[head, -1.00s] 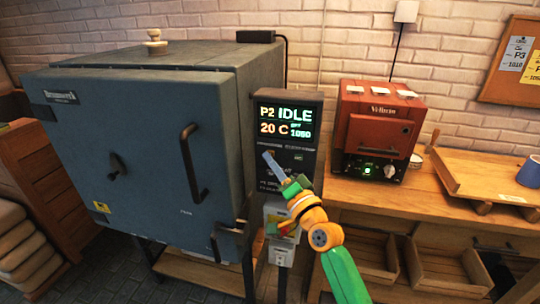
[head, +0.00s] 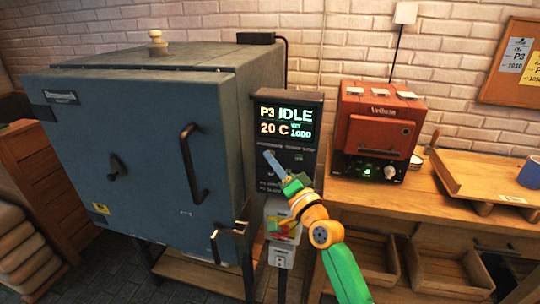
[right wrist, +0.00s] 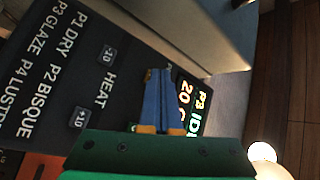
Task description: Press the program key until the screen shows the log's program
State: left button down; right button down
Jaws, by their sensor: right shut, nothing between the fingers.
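The controller's screen (head: 286,123) on the dark control panel (head: 303,171) reads P3 IDLE, 20 C, with a small set figure that looks like 1000. My right gripper (head: 268,155) is shut and empty, its blue fingertips at the panel's keys just below the screen. In the right wrist view the shut fingers (right wrist: 158,73) reach over the panel face; the program key is not visible and contact is unclear. That view shows -10 and +10 keys, HEAT, and labels P1 DRY, P2 BISQUE, P3 GLAZE, P4 LUSTRE. A pinned paper (head: 516,55) at the right reads P3. My left gripper is not in view.
The large blue-grey kiln (head: 140,150) stands left of the panel, its door handle (head: 194,163) sticking out. A small red kiln (head: 378,132) sits on the wooden bench (head: 345,190) at the right. A wooden tray (head: 480,178) and a blue cup (head: 531,173) are farther right.

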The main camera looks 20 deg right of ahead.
jog(key=shift+s+a+p, duration=0.4)
jog(key=shift+s+p, duration=0.25)
jog(key=s+a+p, duration=0.1)
jog(key=s, duration=0.1)
jog(key=s+a+p, duration=0.1)
jog(key=s+p, duration=0.1)
jog(key=shift+a, duration=0.4)
dwell(0.5)
